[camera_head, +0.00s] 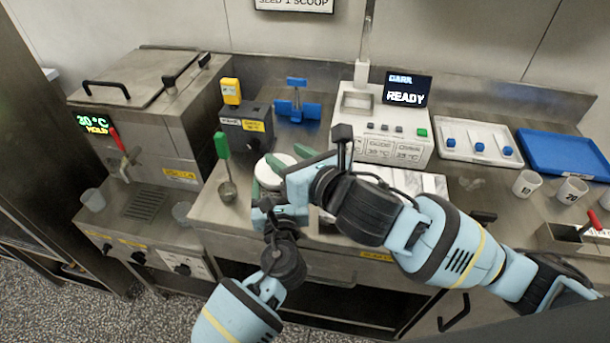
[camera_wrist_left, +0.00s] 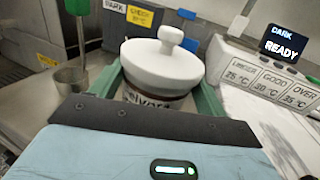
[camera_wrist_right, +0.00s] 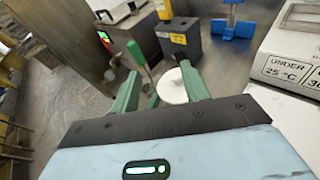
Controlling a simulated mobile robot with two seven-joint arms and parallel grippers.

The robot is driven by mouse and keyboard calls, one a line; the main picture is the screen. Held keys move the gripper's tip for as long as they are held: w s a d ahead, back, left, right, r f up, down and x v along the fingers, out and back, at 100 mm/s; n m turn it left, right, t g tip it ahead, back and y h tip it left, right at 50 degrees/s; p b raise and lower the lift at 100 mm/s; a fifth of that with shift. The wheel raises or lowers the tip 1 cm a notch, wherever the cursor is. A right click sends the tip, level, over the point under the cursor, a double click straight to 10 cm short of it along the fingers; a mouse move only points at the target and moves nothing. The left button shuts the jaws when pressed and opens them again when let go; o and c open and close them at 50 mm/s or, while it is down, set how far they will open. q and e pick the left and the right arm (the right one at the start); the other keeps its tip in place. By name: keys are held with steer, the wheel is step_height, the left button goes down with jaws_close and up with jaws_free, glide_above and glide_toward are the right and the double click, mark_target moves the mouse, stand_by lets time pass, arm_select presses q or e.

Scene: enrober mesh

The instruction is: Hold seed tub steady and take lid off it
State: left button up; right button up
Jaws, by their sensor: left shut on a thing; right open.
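The seed tub (camera_wrist_left: 158,103) is a small round tub with a dark-lettered label, partly hidden by my left gripper. Its white lid (camera_wrist_left: 160,65) has a round knob (camera_wrist_left: 171,34) and sits on top. My left gripper (camera_wrist_left: 160,88) is shut on the tub, one green finger on each side below the lid. In the head view the lid (camera_head: 268,172) shows partly behind my arms. My right gripper (camera_wrist_right: 160,88) is open, with the lid (camera_wrist_right: 173,88) showing beyond and between its fingers. Its fingers do not show in the left wrist view, so they appear clear of the lid.
A green-handled ladle (camera_head: 224,165) stands left of the tub, near the dark box (camera_head: 247,127). A blue stand (camera_head: 297,103) is behind. The white READY unit (camera_head: 385,130) is at the right. A steel tank (camera_head: 160,110) stands at the far left.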

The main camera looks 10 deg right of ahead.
step_height(320, 180, down, 3)
steer(key=s+d+g+h, duration=0.1)
steer(key=s+d+h, duration=0.1)
steer(key=shift+n, duration=0.4)
steer(key=shift+x, duration=5.75)
steer(key=shift+s+a+f, duration=0.1)
steer(key=shift+a, duration=0.05)
jaws_close()
steer(key=shift+r+y, duration=0.2)
steer(key=shift+y, duration=0.1)
steer(key=shift+r, duration=0.5)
steer(key=shift+r, duration=0.25)
steer(key=shift+r, duration=0.2)
